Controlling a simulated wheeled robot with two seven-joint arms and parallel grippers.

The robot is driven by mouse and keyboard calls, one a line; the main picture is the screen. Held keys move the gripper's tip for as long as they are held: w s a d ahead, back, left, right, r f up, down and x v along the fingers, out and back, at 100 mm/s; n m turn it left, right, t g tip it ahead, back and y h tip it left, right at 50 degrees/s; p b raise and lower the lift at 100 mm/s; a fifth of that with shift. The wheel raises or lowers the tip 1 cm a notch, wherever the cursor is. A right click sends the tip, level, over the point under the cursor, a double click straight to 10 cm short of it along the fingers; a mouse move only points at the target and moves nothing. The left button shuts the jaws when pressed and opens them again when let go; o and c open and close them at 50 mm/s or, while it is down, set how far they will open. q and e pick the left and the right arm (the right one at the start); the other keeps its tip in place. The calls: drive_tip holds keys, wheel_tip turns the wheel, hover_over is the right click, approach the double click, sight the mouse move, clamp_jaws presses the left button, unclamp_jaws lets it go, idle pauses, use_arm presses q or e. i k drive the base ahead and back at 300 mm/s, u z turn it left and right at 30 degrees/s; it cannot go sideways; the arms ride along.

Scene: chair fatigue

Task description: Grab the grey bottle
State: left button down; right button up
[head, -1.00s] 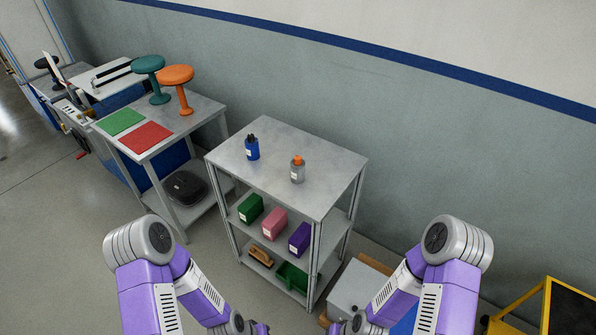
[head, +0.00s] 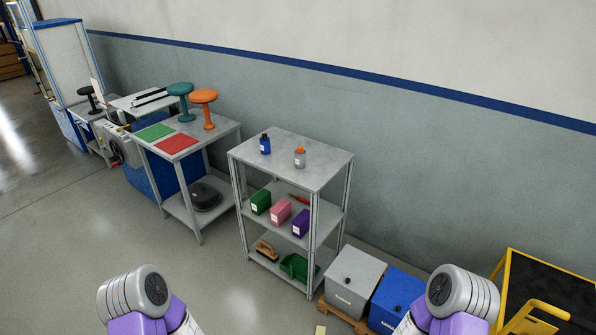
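The grey bottle (head: 300,158) with an orange cap stands upright on the top of a grey metal shelf unit (head: 325,172). A blue bottle (head: 265,145) with a dark cap stands upright to its left, apart from it. Only upper parts of my two arms show, at the bottom left and bottom right of the head view, well short of the shelf. Neither of my grippers is in view.
Lower shelves hold green (head: 261,202), pink (head: 280,212) and purple (head: 301,223) boxes, a brush (head: 266,250) and a green bin (head: 295,267). Grey (head: 355,280) and blue (head: 397,298) boxes stand right. A worktable (head: 222,127) with stools is left. Floor in front is clear.

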sight(300, 158)
drive_tip(key=u, duration=0.75)
drive_tip(key=i, duration=0.75)
drive_tip(key=u, duration=0.7)
drive_tip(key=i, duration=1.1)
drive_tip(key=z, duration=0.6)
